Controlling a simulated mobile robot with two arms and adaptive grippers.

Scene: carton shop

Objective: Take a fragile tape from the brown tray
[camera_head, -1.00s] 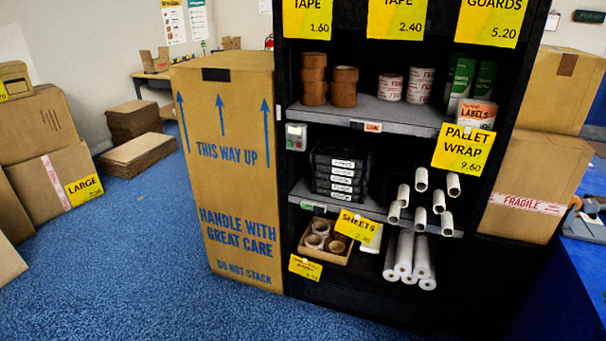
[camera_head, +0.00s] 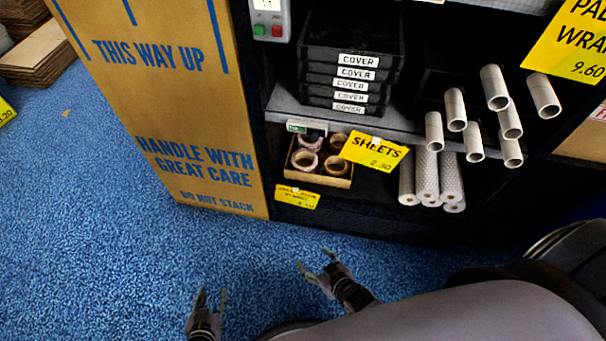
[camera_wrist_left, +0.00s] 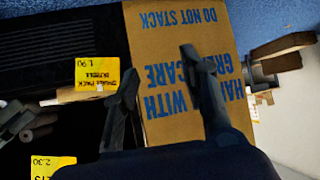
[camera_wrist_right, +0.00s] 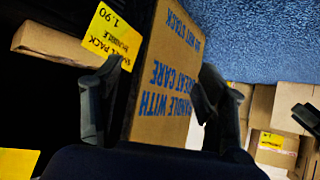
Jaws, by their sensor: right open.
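The brown tray (camera_head: 318,182) sits on the bottom shelf of the black rack. It holds several tape rolls. Two at its left look pinkish-white like fragile tape: one in front (camera_head: 305,161) and one behind (camera_head: 311,138), partly hidden. Brown rolls (camera_head: 335,165) sit at its right. My left gripper (camera_head: 210,294) is open and empty over the blue floor, in front of the tall carton. My right gripper (camera_head: 315,265) is open and empty, in front of and below the tray. The tray's brown wall also shows in the right wrist view (camera_wrist_right: 58,44); no roll is visible there.
The tall carton (camera_head: 170,100) stands against the rack's left side. A yellow sheets sign (camera_head: 374,153) hangs at the tray's right. Black cover boxes (camera_head: 350,60) sit on the shelf above. White rolls (camera_head: 428,178) lie right of the tray. The floor in front is clear.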

